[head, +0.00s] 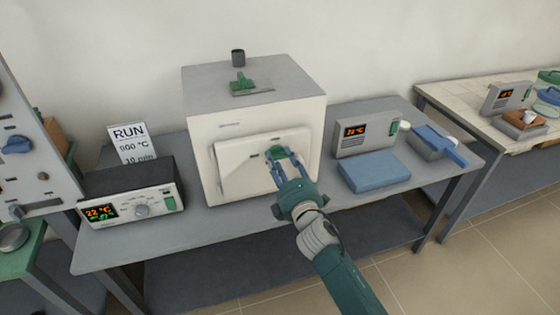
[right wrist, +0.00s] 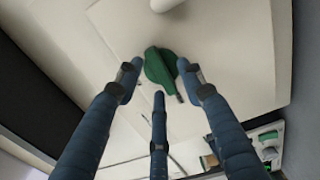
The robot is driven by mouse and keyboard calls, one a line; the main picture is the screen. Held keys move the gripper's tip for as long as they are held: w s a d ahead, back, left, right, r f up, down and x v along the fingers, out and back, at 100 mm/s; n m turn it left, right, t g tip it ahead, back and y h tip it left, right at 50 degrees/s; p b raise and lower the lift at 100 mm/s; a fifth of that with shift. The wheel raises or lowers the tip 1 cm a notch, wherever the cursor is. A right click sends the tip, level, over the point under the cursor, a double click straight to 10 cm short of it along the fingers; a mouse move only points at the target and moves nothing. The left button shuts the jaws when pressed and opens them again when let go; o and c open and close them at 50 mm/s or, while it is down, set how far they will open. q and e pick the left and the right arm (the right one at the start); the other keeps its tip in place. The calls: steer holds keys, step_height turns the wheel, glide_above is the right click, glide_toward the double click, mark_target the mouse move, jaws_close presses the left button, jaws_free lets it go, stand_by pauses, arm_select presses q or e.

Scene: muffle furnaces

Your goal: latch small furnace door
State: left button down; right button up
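The small furnace (head: 240,125) is a cream box with a grey top on the grey table. Its door (head: 240,165) looks closed or nearly so against the front; I cannot tell whether it is fully flush. A green latch handle (head: 280,152) sits on the door's upper part. My right gripper (head: 275,164) is at the handle, its fingers apart. In the right wrist view, the green handle (right wrist: 163,72) lies just beyond and between the spread blue fingertips (right wrist: 160,82); contact is not clear. My left gripper is not in view.
A control box (head: 135,194) with a display stands left of the furnace, before a RUN sign (head: 130,143). On the right are a grey display unit (head: 368,136), a blue block (head: 374,171) and a blue-handled item (head: 440,143). A grey panel (head: 35,150) stands far left.

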steer(key=v, duration=1.2)
stand_by(0.3)
